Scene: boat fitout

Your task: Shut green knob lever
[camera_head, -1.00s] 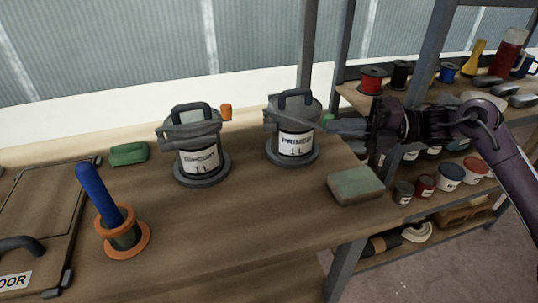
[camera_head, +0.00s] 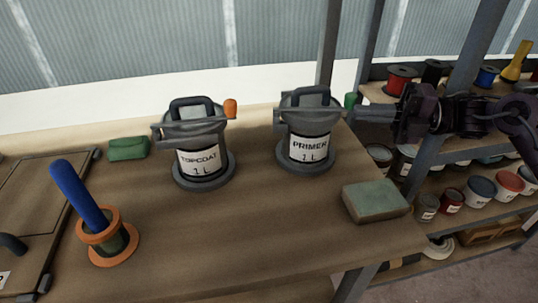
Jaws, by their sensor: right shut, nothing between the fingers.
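The grey pot labelled PRIMER (camera_head: 308,150) stands upright on the bench with a black handle on its lid. A green knob (camera_head: 350,100) sticks up at the right side of its lid. My right gripper (camera_head: 358,112) comes in from the right, shut and empty, with its fingertips right by the green knob. I cannot tell whether they touch it. The pot labelled TOPCOAT (camera_head: 198,162) stands to the left and has an orange knob (camera_head: 230,108) at its right side. My left gripper is not in view.
A green-topped block (camera_head: 375,201) lies at the bench's right edge. A green block (camera_head: 128,148) lies left of the TOPCOAT pot. A blue handle stands in an orange-rimmed holder (camera_head: 122,255) at front left. Shelves with tins (camera_head: 481,187) stand at the right.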

